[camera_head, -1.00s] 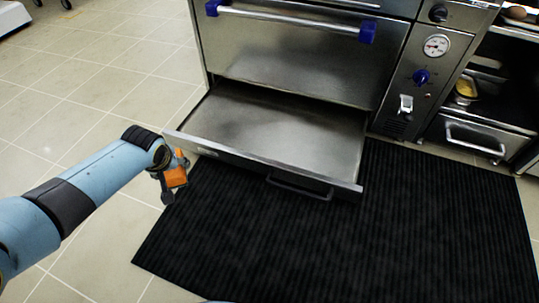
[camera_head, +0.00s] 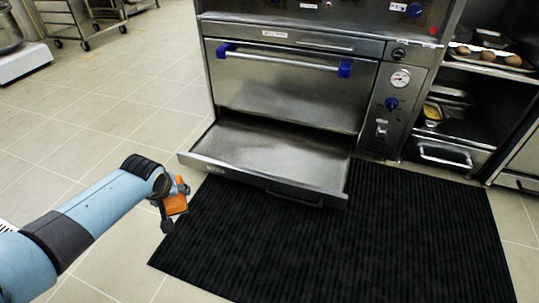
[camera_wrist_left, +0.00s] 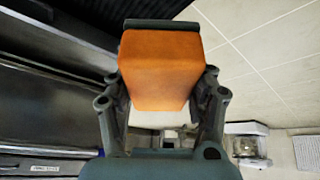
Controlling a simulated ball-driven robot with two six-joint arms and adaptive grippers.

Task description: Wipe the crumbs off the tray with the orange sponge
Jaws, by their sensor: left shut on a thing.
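The orange sponge (camera_head: 175,203) is in my left gripper (camera_head: 172,208), in front of the oven and left of the pulled-out tray. In the left wrist view the sponge (camera_wrist_left: 160,68) fills the space between the fingers of my left gripper (camera_wrist_left: 163,85), which is shut on it. The metal tray (camera_head: 280,158) is pulled out like a drawer low under the oven door, and its surface looks smooth and grey. No single crumbs can be made out at this distance. The sponge is apart from the tray. My right gripper is not in view.
The oven door (camera_head: 285,85) with its blue-ended handle is closed above the tray. A black ribbed mat (camera_head: 390,240) lies on the floor in front. Shelves with eggs (camera_head: 488,53) and pans stand at the right. Tiled floor (camera_head: 90,130) is clear at the left.

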